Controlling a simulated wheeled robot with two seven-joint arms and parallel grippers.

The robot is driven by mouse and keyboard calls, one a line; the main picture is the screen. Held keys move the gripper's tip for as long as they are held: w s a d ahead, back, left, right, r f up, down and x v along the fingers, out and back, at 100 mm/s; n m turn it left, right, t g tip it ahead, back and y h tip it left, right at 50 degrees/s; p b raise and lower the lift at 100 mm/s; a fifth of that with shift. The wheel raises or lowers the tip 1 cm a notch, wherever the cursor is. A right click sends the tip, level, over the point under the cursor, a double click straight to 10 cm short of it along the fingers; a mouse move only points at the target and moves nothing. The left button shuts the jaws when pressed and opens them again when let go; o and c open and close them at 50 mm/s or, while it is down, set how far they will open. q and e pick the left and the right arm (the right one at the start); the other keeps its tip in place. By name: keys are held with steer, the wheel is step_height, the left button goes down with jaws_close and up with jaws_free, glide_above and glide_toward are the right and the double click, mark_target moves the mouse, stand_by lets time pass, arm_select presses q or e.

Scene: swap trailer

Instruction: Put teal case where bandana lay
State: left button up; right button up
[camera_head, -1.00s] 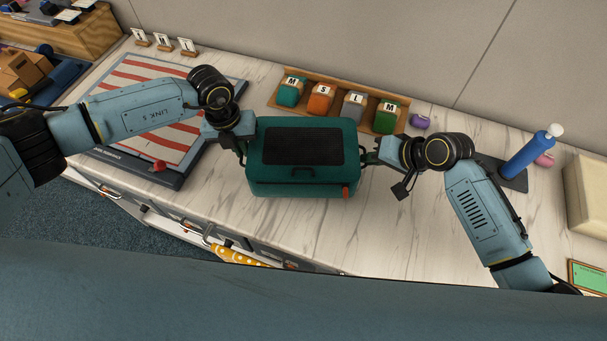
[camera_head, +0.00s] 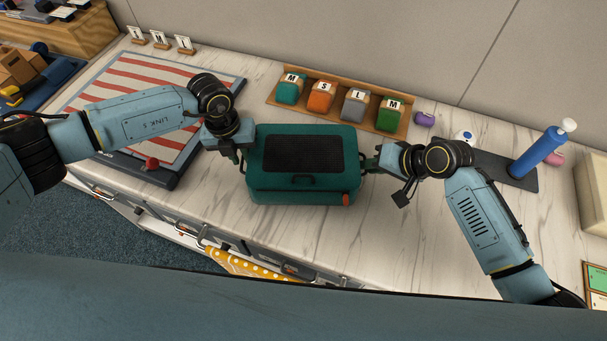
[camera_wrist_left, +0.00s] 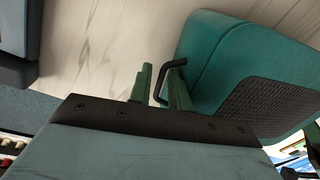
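The teal case (camera_head: 260,185) is in the middle of the head view over the marble counter, lid shut, with a dark panel on top. I cannot tell whether it touches the counter. My left gripper (camera_head: 243,157) is at its left end; in the left wrist view the green fingers (camera_wrist_left: 160,90) stand either side of its black side handle (camera_wrist_left: 176,63). My right gripper (camera_head: 372,162) is at its right end, fingers at the side handle, partly hidden. The bandana, yellow with white dots (camera_head: 248,267), lies at an open drawer below the counter's front edge.
A wooden rack (camera_head: 340,107) with several lettered blocks stands behind the case. A striped mat (camera_head: 130,85) lies left under my left arm. The counter front of my right gripper is clear.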

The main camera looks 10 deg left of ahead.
arm_select(q)
steer(key=shift+o, duration=0.6)
steer(key=shift+d+r, duration=0.1)
arm_select(e)
steer(key=shift+o, duration=0.6)
steer(key=shift+a+r, duration=0.1)
arm_select(q)
steer(key=shift+d, duration=0.1)
arm_select(e)
steer(key=shift+a, duration=0.1)
arm_select(q)
steer(key=shift+d, duration=0.1)
steer(key=shift+r, duration=0.3)
arm_select(e)
steer(key=shift+a+r, duration=0.1)
steer(key=shift+d, duration=0.2)
arm_select(q)
step_height(320, 180, up, 7)
steer(key=a, duration=0.1)
steer(key=shift+a, duration=0.3)
arm_select(e)
steer(key=v, duration=1.1)
steer(key=shift+s+d+r, duration=0.25)
arm_select(q)
steer(key=shift+s, duration=0.1)
